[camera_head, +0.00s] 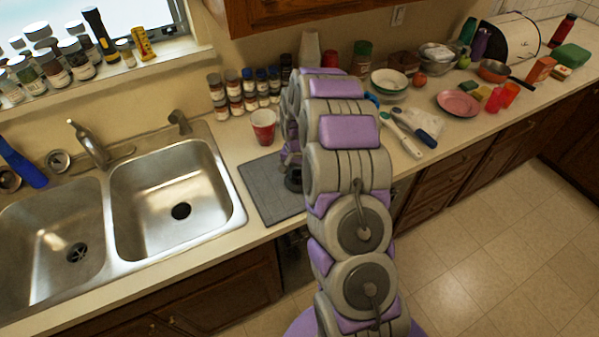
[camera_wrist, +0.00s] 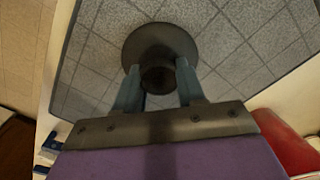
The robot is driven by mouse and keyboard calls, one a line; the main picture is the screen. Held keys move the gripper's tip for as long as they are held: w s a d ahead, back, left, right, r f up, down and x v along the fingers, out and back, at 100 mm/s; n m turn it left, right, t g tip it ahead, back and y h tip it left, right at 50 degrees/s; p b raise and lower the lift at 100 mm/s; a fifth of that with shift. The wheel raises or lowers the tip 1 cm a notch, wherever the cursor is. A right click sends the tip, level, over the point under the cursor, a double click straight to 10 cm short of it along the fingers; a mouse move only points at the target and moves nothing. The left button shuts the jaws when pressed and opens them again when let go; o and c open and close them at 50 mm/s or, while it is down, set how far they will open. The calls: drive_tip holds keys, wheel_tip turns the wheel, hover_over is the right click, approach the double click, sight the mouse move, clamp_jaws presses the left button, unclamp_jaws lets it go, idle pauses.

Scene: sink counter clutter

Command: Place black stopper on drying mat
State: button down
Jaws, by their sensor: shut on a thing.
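The black stopper (camera_wrist: 158,42) is a dark round disc with a narrower knob, seen in the wrist view between my fingers. My gripper (camera_wrist: 158,76) is shut on its knob. The grey drying mat (camera_wrist: 240,20), marked with a grid of lines, lies behind the stopper in that view. In the head view, the mat (camera_head: 262,188) lies flat on the counter right of the sink. There the stopper (camera_head: 293,181) shows as a small dark shape over the mat's right part, and my arm hides some of the mat. I cannot tell whether the stopper touches the mat.
A red cup (camera_head: 263,126) stands just behind the mat, and several spice jars (camera_head: 240,92) stand behind it. The double sink (camera_head: 170,195) is on the left. Utensils (camera_head: 405,138), bowls and a pink plate (camera_head: 458,103) lie on the right.

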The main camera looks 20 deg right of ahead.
sight(296, 173)
drive_tip(key=c, duration=0.7)
unclamp_jaws()
drive_tip(key=shift+a, duration=0.5)
drive_tip(key=shift+c, duration=0.2)
drive_tip(key=shift+o, duration=0.5)
drive_tip(key=shift+d, duration=1.05)
drive_tip(key=r, duration=0.1)
drive_tip(key=a+r, duration=0.1)
drive_tip(key=r, duration=0.3)
drive_tip(key=shift+a+r+p, duration=0.2)
drive_tip(key=shift+a+p, duration=0.1)
drive_tip(key=shift+a, duration=0.1)
wheel_tip(296, 173, up, 6)
drive_tip(key=d+r, duration=0.1)
drive_tip(key=d, duration=0.1)
drive_tip(key=s+a+r+n, duration=0.3)
drive_tip(key=s+a+r, duration=0.7)
drive_tip(key=s, duration=0.3)
drive_tip(key=s+a+r+n+g, duration=0.1)
drive_tip(key=s+a+n, duration=0.1)
drive_tip(key=s, duration=1.1)
drive_tip(key=s+a+r+n, duration=0.1)
drive_tip(key=s+a+n, duration=0.2)
drive_tip(key=s, duration=1)
drive_tip(key=shift+s+r+g+p, duration=0.2)
drive_tip(key=shift+s+g+p, duration=0.1)
drive_tip(key=shift+g+p, duration=0.1)
